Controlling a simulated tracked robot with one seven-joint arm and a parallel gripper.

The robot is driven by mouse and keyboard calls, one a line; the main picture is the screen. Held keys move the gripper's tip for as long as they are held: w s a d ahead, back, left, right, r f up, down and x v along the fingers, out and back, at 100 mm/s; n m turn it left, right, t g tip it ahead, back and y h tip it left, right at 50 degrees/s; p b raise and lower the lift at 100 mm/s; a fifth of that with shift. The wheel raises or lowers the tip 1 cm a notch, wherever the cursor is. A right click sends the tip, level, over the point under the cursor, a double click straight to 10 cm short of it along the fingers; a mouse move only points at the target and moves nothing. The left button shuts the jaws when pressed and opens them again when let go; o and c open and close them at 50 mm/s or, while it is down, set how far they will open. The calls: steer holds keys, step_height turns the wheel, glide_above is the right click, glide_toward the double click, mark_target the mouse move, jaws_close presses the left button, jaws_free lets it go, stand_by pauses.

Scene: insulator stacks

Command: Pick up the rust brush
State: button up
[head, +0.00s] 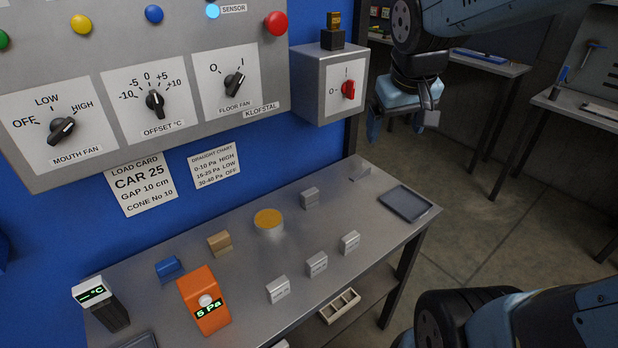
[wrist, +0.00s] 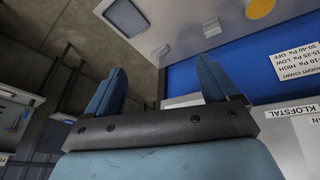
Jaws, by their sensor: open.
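I cannot tell for sure which thing is the rust brush. A tan block (head: 219,243) and a blue block (head: 169,268), both brush-like in shape, lie on the left half of the metal bench (head: 245,285). Neither shows a readable label. My gripper (head: 402,118) is open and empty, high above the bench's far right end, well apart from both blocks. In the wrist view its two blue fingers stand wide apart with nothing between them (wrist: 160,82). Neither block shows in the wrist view.
An orange gauge (head: 204,304) reading 5 Pa and a dark meter (head: 104,308) stand at front left. A yellow-topped round container (head: 269,224), several grey blocks (head: 317,264) and a dark tray (head: 405,203) share the bench. The control panel (head: 185,45) and switch box (head: 318,85) rise behind.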

steer(key=w+a+f+n+g, duration=0.1)
steer(key=w+a+f+n, duration=0.1)
steer(key=w+a+f, duration=0.6)
steer(key=n+g+y, duration=0.2)
steer(key=n, duration=0.1)
glide_toward(310, 191)
steer(key=f, duration=0.3)
steer(key=w+a+f, duration=0.1)
steer(key=f, duration=0.1)
steer(key=shift+f, duration=0.35)
steer(key=shift+w+a+f, duration=0.1)
steer(key=shift+w+f, duration=0.1)
steer(key=shift+f, duration=1.4)
steer(key=shift+w+a+f, duration=0.1)
steer(key=shift+w+f, duration=0.05)
steer(key=shift+f, duration=1.45)
steer(key=c, duration=1.1)
